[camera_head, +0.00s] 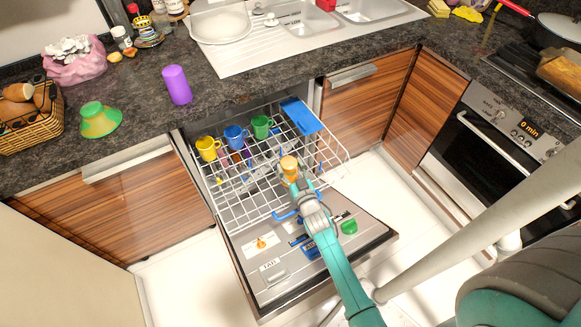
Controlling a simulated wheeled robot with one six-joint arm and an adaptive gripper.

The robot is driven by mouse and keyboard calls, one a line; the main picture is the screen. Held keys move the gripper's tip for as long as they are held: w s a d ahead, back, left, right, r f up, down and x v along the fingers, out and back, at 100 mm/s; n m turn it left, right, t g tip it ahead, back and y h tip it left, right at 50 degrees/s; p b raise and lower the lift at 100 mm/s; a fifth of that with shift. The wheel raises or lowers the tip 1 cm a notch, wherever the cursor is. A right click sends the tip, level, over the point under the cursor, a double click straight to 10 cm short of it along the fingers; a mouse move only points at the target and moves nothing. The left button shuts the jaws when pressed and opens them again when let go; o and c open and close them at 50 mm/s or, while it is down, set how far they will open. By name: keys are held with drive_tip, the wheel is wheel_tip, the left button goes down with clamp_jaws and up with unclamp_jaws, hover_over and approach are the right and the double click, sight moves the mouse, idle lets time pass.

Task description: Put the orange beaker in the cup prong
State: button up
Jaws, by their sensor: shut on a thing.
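The orange beaker (289,164) is at the tip of my gripper (294,178), over the front middle of the pulled-out dishwasher rack (240,207). My gripper is shut on the beaker, and its fingers hide the lower part. I cannot tell whether the beaker touches the rack wires. The prongs near it are thin and hard to tell apart. Yellow (208,148), blue (236,137) and green (262,126) cups stand along the back of the rack.
The dishwasher door (345,255) lies open below the rack. A blue tray (302,115) sits at the rack's back right.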

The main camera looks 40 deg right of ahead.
drive_tip(key=shift+f, duration=0.25)
idle(2.3)
drive_tip(key=shift+r, duration=0.2)
drive_tip(key=o, duration=1.2)
drive_tip(key=shift+o, duration=0.2)
drive_tip(key=v, duration=1.2)
drive_tip(key=shift+a, duration=0.1)
drive_tip(key=s+a+r+n+y, duration=0.1)
drive_tip(key=s+a+r+y, duration=0.15)
drive_tip(key=s+a, duration=0.35)
drive_tip(key=s+a+r+n+g+y, duration=0.1)
drive_tip(key=s+a+r, duration=0.35)
drive_tip(key=s, duration=0.35)
drive_tip(key=s+a+r+n+y, duration=0.1)
drive_tip(key=s+a+r+y, duration=0.1)
drive_tip(key=s+a, duration=0.45)
drive_tip(key=s+a+r+n+y, duration=0.1)
drive_tip(key=s+r, duration=0.5)
drive_tip(key=r, duration=0.2)
drive_tip(key=shift+s+a+r+n+g, duration=0.3)
drive_tip(key=shift+s+g, duration=0.05)
drive_tip(key=shift+g, duration=0.05)
